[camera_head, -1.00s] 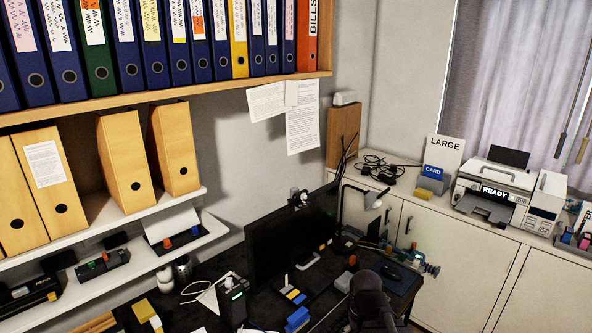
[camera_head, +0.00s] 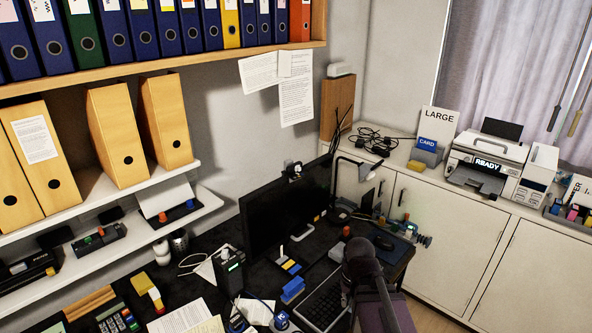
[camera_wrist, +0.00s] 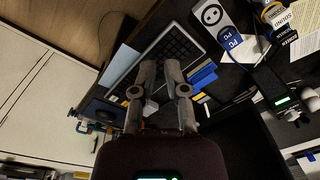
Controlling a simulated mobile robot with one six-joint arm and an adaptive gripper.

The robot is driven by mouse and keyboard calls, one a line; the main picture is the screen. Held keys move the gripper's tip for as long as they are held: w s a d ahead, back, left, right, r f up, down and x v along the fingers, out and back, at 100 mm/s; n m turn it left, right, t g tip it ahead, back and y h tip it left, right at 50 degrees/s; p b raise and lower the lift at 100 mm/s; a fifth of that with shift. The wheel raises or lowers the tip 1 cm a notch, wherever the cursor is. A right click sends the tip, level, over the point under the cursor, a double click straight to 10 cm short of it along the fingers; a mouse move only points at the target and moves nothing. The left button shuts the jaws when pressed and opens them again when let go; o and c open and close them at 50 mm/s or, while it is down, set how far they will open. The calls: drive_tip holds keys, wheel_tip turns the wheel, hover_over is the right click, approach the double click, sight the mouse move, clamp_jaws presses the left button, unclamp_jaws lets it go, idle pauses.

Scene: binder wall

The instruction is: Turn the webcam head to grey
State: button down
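The webcam (camera_head: 293,170) sits on the top edge of the dark monitor (camera_head: 288,212) in the head view. It looks small, with a dark body and a light part; which colour its head faces is too small to tell. My gripper (camera_wrist: 160,68) shows in the wrist view with its two grey fingers apart and nothing between them. It is above the desk, with the keyboard (camera_wrist: 178,46) beyond the fingers. In the head view my arm is right of and in front of the monitor, apart from the webcam. I cannot make out the webcam in the wrist view.
A desk lamp (camera_head: 366,172) stands close to the monitor's right edge. Papers (camera_head: 295,90) hang on the wall behind. A shelf of binders (camera_head: 135,78) overhangs the left. The desk holds a calculator (camera_head: 117,318), blue blocks (camera_head: 292,290) and a mouse (camera_head: 383,242). A printer (camera_head: 487,163) stands at right.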

sight(292, 170)
drive_tip(key=w+a+r+m+t+y+b, duration=0.15)
drive_tip(key=w+a+y, duration=0.25)
drive_tip(key=w, duration=0.5)
drive_tip(key=w+a+r+m+t+y, duration=0.1)
drive_tip(key=w+a+r+t+y, duration=0.25)
drive_tip(key=w, duration=0.45)
drive_tip(key=w+d+r+m+t+y, duration=0.2)
drive_tip(key=w+r+m+t, duration=0.1)
drive_tip(key=w, duration=0.5)
drive_tip(key=w+d+r+m+t+y+b, duration=0.1)
drive_tip(key=w+d+r+m+t+y, duration=0.1)
drive_tip(key=w+r, duration=0.6)
drive_tip(key=d+m+t, duration=0.1)
drive_tip(key=t, duration=0.1)
drive_tip(key=shift+w+m+t, duration=0.3)
drive_tip(key=shift+m+t, duration=0.05)
drive_tip(key=shift+t, duration=0.05)
drive_tip(key=shift+a+y, duration=0.1)
drive_tip(key=shift+y, duration=0.15)
drive_tip(key=x, duration=1.4)
drive_tip(key=shift+s+a, duration=0.1)
drive_tip(key=shift+a, duration=0.1)
